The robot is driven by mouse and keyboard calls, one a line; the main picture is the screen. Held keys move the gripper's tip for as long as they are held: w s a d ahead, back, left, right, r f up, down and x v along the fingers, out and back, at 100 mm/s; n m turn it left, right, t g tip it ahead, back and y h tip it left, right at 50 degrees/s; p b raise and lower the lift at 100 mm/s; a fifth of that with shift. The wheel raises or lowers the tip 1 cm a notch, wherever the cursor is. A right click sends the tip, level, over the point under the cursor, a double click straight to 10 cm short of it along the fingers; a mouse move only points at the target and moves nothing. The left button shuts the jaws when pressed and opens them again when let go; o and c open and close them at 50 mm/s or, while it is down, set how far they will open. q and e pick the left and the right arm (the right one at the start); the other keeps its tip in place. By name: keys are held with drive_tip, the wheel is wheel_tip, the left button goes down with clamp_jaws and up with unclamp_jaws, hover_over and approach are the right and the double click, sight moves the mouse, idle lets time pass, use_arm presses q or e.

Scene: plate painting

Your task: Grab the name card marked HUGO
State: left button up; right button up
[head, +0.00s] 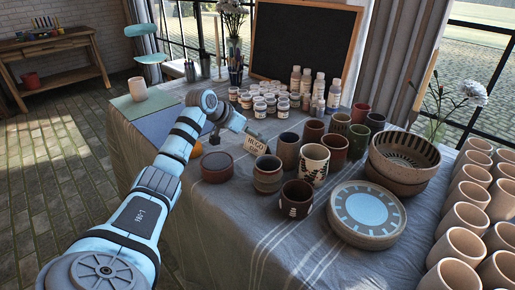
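The name card marked HUGO (255,144) is a small tan card in the middle of the head view. It shows near the front row of cups, with its lettering facing me and a smaller line below that I cannot read. My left arm reaches in from the lower left, and its wrist bends over to end right beside the card's upper left. My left gripper (246,131) is small and dark there and partly hidden by the wrist. I cannot tell whether its fingers are open or touch the card. My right gripper is not in view.
Painted cups (314,163) stand close right of the card. White paint bottles (306,82) and jars stand behind. A stacked plate (366,212), bowls (402,158) and plain cups (463,218) fill the right. The front cloth (235,235) is clear.

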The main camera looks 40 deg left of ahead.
sight(257, 145)
use_arm(q)
drive_tip(key=x, duration=0.1)
drive_tip(key=b+x, duration=0.1)
drive_tip(key=x, duration=0.2)
drive_tip(key=shift+d+f+b, duration=0.25)
drive_tip(key=shift+f+b, duration=0.15)
drive_tip(key=shift+f, duration=0.05)
drive_tip(key=shift+w, duration=0.1)
drive_tip(key=shift+r, duration=0.1)
drive_tip(key=shift+c, duration=1)
drive_tip(key=c, duration=0.6)
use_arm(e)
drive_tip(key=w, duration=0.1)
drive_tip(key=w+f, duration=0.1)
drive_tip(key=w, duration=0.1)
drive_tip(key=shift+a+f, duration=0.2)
